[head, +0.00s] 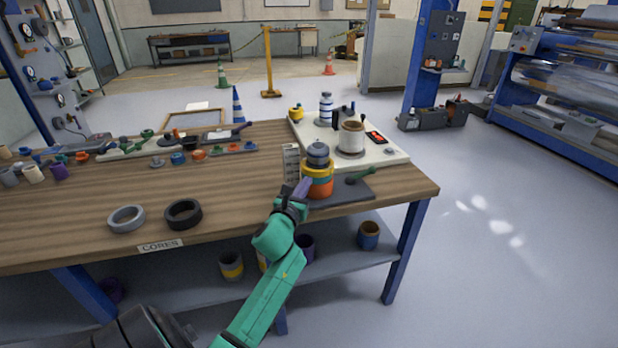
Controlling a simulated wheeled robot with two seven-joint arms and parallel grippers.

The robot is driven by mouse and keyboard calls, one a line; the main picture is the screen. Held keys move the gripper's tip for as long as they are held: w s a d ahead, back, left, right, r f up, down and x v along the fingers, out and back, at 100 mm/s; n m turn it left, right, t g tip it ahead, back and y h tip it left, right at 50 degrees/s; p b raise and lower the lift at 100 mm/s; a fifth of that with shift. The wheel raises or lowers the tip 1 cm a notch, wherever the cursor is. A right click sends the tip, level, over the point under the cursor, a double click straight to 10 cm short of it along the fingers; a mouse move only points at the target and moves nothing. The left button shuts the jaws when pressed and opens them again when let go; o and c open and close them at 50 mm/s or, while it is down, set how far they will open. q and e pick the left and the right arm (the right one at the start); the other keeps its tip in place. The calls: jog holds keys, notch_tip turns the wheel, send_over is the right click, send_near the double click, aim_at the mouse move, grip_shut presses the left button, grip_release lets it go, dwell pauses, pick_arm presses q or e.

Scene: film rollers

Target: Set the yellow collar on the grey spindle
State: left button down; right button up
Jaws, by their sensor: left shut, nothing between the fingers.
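The yellow collar (317,168) sits around the grey spindle (317,150), whose grey top sticks up above it. Below the collar are a teal band and an orange band (320,188), on a dark base plate (345,191) near the table's right end. From this view I cannot tell whether the collar rests flat on the band below. My left gripper (303,187) is at the front left side of this stack, shut and empty, its fingertips close to the bands. I cannot tell whether they touch. My right gripper is not in view.
A grey ring (126,218) and a black ring (183,213) lie on the wooden table (70,225). Behind the stack, a white board (390,157) carries a cream roll (351,137) and a small yellow part (296,112). Several small coloured parts line the table's back left.

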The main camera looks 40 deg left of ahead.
aim_at(312, 171)
pick_arm(q)
jog(key=x, duration=0.3)
jog(key=shift+f, duration=0.1)
jog(key=shift+w+a+f+b, duration=0.1)
jog(key=shift+w+a+b, duration=0.1)
jog(key=shift+w+b, duration=0.25)
jog(key=shift+w+r, duration=0.1)
jog(key=shift+r, duration=0.25)
